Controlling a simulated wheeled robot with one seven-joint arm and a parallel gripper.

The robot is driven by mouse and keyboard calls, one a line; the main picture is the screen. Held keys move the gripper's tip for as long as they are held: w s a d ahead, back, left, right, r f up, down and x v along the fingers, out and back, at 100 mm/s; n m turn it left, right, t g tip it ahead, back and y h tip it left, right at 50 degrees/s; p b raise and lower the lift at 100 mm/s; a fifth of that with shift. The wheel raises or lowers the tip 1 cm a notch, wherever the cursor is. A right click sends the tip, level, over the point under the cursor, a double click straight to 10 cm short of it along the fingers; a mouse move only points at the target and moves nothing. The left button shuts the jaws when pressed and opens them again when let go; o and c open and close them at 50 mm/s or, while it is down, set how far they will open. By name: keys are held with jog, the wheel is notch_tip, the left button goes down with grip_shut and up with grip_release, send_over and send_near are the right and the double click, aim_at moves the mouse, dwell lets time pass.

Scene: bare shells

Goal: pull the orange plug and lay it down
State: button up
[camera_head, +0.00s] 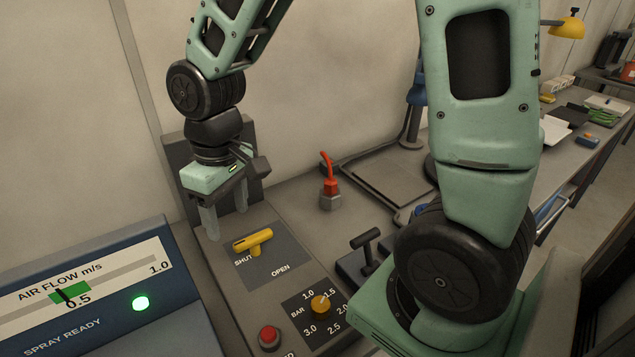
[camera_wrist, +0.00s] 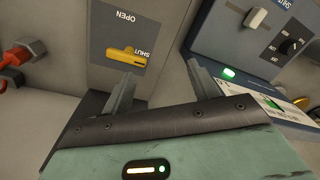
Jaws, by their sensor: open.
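The orange plug (camera_head: 331,186) stands upright in a small grey socket (camera_head: 330,202) on the bench, with a short orange cable curving up from its top. In the wrist view the plug (camera_wrist: 15,57) shows at the left edge, partly cut off, beside its grey socket (camera_wrist: 37,47). My gripper (camera_head: 226,222) is open and empty, pointing down behind the yellow valve handle, to the left of the plug and well apart from it. In the wrist view its two fingers (camera_wrist: 163,85) are spread, with nothing between them.
A yellow valve handle (camera_head: 252,241) on a grey panel lies close to my fingers. A pressure knob (camera_head: 320,304) and a red button (camera_head: 269,336) are nearer. A blue air-flow console (camera_head: 180,335) stands left. A black T-handle (camera_head: 366,238) and flat grey plate (camera_head: 393,178) lie right of the plug.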

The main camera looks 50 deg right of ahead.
jog(key=w+d+f+m, duration=0.1)
jog(key=w+d+m, duration=0.1)
jog(key=w+d, duration=0.4)
jog(key=m+p, duration=0.2)
jog(key=m, duration=0.3)
send_over(331, 180)
jog(key=shift+h, duration=0.3)
notch_tip(331, 180, down, 7)
jog(key=shift+w+f, duration=0.1)
jog(key=shift+f, duration=0.05)
jog(key=shift+f, duration=0.1)
notch_tip(331, 180, down, 9)
jog(key=b, duration=0.6)
jog(key=shift+b, duration=0.35)
jog(key=shift+p, duration=0.35)
jog(key=shift+c, duration=0.3)
